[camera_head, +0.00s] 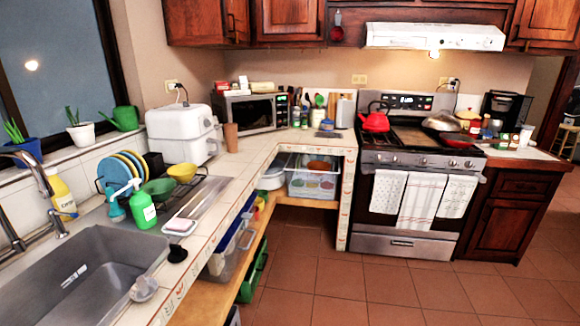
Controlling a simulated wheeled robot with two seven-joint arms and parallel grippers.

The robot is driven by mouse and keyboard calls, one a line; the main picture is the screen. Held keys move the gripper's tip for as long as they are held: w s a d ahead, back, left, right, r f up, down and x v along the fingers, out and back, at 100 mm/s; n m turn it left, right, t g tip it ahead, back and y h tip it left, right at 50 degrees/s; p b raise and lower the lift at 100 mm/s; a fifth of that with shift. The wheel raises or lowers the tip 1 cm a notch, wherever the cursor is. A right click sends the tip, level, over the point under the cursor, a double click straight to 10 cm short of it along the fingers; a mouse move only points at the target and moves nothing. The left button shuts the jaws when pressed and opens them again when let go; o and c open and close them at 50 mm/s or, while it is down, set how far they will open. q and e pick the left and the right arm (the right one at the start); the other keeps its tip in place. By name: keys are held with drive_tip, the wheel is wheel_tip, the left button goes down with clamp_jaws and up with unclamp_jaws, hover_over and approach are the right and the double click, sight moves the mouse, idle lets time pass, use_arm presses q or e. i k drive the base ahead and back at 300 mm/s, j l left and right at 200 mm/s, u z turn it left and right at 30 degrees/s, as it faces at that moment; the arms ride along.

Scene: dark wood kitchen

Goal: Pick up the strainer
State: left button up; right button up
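I cannot tell for sure which thing is the strainer. A small grey-white, partly see-through item (143,288) sits at the right edge of the sink (85,275), and its shape is unclear. A small black item (177,253), perhaps a plug, lies on the counter edge just behind it. A green bowl (158,190) and a yellow bowl (182,172) stand by the dish rack area beyond the sink. Neither of my grippers shows in the head view.
The faucet (40,190) rises at the left of the sink. A green bottle (142,210) and upright plates (125,168) stand behind the sink. Open shelves with bins (232,250) lie under the counter. The tiled floor (370,285) is clear in front of the stove (405,190).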

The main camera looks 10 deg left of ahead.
sight(144, 289)
drive_tip(key=u, duration=1.45)
